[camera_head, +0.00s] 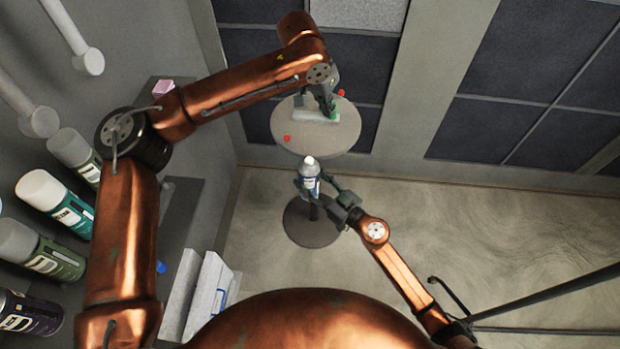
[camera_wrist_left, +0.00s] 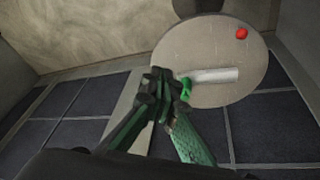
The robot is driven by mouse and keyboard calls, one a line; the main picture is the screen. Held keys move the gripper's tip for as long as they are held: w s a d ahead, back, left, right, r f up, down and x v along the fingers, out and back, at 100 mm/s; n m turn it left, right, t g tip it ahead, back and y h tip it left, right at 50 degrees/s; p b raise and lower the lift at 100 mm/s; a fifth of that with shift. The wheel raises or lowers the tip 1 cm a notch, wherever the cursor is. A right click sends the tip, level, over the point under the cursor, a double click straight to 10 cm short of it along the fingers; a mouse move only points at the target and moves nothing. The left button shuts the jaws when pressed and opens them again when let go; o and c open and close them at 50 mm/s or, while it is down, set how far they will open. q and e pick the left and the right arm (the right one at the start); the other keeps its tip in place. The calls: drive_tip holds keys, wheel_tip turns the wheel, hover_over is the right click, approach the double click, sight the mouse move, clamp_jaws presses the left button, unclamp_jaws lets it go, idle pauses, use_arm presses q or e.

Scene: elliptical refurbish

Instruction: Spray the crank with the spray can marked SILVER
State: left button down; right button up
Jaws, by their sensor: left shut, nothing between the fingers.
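A pale grey bar with a green end, which looks like the crank (camera_head: 313,116), lies on a round grey table; it also shows in the left wrist view (camera_wrist_left: 215,75). My left gripper (camera_head: 329,106) is shut and empty, close over the table at the bar's green end; its fingertips meet in the left wrist view (camera_wrist_left: 160,84). Whether it touches the bar I cannot tell. My right gripper (camera_head: 322,188) is shut on a spray can (camera_head: 310,182) with a white cap and a blue and white body, upright in front of the table. Its label is too small to read.
Several other spray cans (camera_head: 52,200) stand on a shelf at the left. White panels (camera_head: 205,295) lean at the lower left.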

sight(309, 159)
use_arm(q)
drive_tip(key=s+a+g+y, duration=0.3)
drive_tip(key=s+a, duration=0.2)
drive_tip(key=s, duration=0.3)
drive_tip(key=shift+f, duration=3.45)
drive_tip(key=shift+f, duration=0.5)
drive_tip(key=shift+f, duration=0.3)
drive_tip(key=shift+f, duration=0.6)
drive_tip(key=shift+r, duration=2.6)
